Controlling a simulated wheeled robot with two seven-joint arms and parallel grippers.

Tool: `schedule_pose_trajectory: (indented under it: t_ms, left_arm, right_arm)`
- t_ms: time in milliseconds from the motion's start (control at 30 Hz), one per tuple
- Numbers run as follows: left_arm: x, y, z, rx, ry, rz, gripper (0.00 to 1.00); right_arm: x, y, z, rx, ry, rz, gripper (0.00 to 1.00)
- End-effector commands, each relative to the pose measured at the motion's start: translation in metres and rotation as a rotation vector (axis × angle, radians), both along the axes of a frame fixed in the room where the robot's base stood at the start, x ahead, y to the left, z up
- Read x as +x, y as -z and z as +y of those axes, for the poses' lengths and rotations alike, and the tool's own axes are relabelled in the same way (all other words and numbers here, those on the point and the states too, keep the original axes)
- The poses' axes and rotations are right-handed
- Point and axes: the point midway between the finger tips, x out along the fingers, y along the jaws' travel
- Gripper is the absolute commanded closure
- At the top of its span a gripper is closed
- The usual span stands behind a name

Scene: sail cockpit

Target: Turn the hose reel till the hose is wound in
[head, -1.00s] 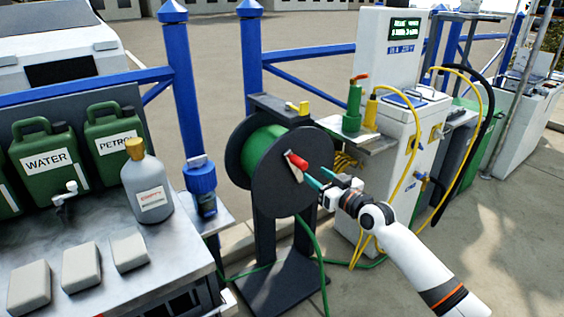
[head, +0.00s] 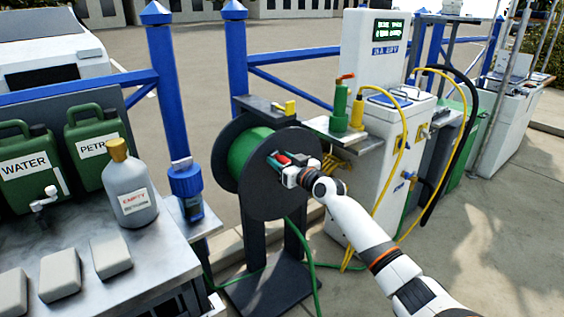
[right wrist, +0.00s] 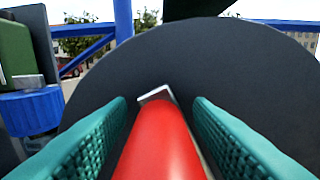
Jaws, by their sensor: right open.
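The hose reel (head: 265,195) stands on a dark post and base, with green hose (head: 243,152) wound on its drum between two dark discs. A length of the hose hangs from the reel and lies along the ground. The red crank handle (head: 282,158) is on the front disc. My right gripper (head: 279,164) is at the handle. In the right wrist view the red handle (right wrist: 160,150) lies between the two teal fingers, which stand apart with gaps on both sides. My left gripper is not in view.
A metal bench at left holds green cans (head: 28,165), a grey bottle (head: 131,185) and grey blocks. Blue posts and rails (head: 165,85) run behind the reel. A white pump cabinet (head: 385,140) with yellow hoses stands to its right. Open paving lies at lower right.

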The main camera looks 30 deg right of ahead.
Motion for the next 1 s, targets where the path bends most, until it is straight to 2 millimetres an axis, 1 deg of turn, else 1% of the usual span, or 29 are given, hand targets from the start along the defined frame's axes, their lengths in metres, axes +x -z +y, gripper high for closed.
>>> schedule_pose_trajectory:
  t_ms: [67, 100, 367, 767, 867, 1000]
  left_arm:
    - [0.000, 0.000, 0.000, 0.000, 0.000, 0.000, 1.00]
    - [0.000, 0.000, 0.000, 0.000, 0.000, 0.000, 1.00]
    - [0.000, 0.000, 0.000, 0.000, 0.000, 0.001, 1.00]
    - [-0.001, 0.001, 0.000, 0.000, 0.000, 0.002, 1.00]
    - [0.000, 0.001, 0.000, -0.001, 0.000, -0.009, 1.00]
    - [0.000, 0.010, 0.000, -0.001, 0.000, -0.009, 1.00]
  right_arm:
    - [0.000, 0.000, 0.000, 0.000, 0.000, 0.000, 0.53]
    - [0.000, 0.000, 0.000, 0.000, 0.000, 0.000, 0.56]
    - [0.000, 0.000, 0.000, 0.001, -0.001, 0.000, 0.99]
    - [0.000, 0.000, -0.002, 0.035, -0.002, 0.003, 1.00]
    - [0.000, 0.000, -0.006, 0.074, -0.003, 0.007, 1.00]
    - [0.001, -0.002, -0.015, 0.159, -0.003, 0.013, 1.00]
